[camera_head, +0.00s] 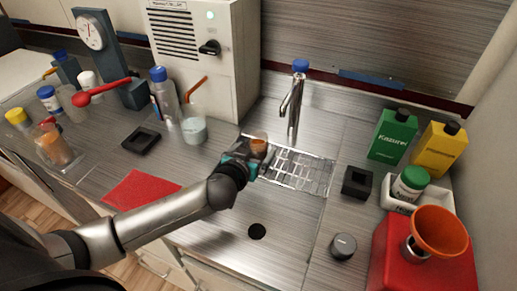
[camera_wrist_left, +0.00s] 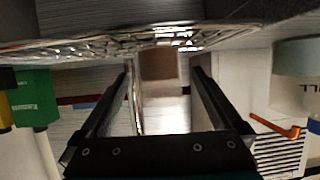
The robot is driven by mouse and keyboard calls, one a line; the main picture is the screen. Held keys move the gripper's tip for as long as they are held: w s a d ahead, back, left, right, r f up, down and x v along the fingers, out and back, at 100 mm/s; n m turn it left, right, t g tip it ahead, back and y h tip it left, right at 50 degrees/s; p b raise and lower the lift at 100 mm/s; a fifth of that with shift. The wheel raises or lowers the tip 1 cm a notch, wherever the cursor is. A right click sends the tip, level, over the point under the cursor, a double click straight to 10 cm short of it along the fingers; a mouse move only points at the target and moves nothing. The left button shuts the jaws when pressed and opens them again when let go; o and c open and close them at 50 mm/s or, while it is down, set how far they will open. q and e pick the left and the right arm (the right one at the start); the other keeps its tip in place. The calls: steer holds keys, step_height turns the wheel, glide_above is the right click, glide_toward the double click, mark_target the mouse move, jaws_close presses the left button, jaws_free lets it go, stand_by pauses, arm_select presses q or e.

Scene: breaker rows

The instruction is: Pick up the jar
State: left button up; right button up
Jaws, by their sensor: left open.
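A small clear jar with brown contents (camera_head: 259,141) stands at the left end of the wire rack by the sink. My left gripper (camera_head: 258,155) is right at it, and its fingers hide the lower part of the jar in the head view. In the left wrist view, which looks upside down, the brown contents (camera_wrist_left: 158,65) show between the two spread fingers of my left gripper (camera_wrist_left: 160,78). The fingers are open, and I cannot tell whether either one touches the jar. My right gripper is not in view.
The wire rack (camera_head: 305,172) lies beside the tap (camera_head: 294,105). A beaker (camera_head: 194,130) and a blue-capped bottle (camera_head: 164,95) stand to the left. Green (camera_head: 392,137) and yellow (camera_head: 438,150) bottles stand right. The counter around the drain hole (camera_head: 257,231) is clear.

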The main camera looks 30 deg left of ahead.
arm_select(q)
steer(key=shift+b+x, duration=0.6)
steer(key=shift+x, duration=2.2)
steer(key=c, duration=1.5)
